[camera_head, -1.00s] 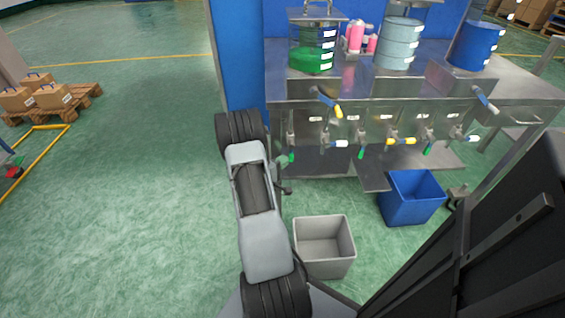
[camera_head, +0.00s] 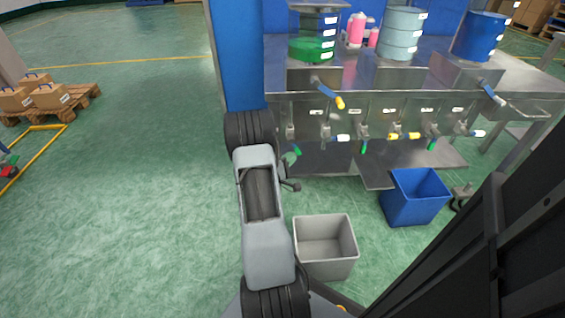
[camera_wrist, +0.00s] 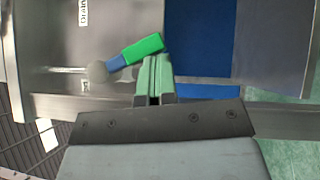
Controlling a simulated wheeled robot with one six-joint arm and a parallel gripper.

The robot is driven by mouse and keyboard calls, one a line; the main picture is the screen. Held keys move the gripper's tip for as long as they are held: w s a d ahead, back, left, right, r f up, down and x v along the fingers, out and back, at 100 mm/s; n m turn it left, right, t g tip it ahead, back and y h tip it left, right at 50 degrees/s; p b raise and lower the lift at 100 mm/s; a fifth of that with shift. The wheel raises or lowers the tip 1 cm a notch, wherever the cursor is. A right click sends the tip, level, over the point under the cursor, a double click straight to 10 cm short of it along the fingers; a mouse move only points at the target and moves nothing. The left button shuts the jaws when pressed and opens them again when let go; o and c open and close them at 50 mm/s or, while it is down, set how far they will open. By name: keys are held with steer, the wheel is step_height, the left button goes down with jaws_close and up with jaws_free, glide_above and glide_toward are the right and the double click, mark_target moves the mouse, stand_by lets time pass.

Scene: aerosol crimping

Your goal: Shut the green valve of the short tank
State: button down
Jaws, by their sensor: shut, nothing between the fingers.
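The valve with the green handle (camera_wrist: 143,47) shows in the wrist view, with a blue section between the green grip and its round metal pivot. The handle slants away from the pivot. My gripper (camera_wrist: 155,78) is shut and empty, its fingertips right at the green grip's edge; I cannot tell if they touch. In the head view the leftmost green handle (camera_head: 297,151) is small beside my gripper (camera_head: 289,156), which partly hides it. Above stands a clear tank with green liquid (camera_head: 311,48), beside a grey-blue drum (camera_head: 399,37) and a blue drum (camera_head: 479,37).
Several other valves with white, yellow and green handles line the steel bench front (camera_head: 390,115), close to the right. A grey bin (camera_head: 325,245) and a blue bin (camera_head: 414,197) stand on the floor below. Open green floor lies to the left.

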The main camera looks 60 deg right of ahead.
steer(key=s+d+r+n+h+b, duration=0.1)
steer(key=s+d+r+n+b, duration=0.1)
steer(key=s+b, duration=0.3)
steer(key=shift+s+d+r+h, duration=0.2)
steer(key=shift+d+r+h, duration=0.2)
steer(key=shift+d+r, duration=0.45)
stand_by(0.6)
steer(key=shift+f+b, duration=0.1)
steer(key=shift+b, duration=0.2)
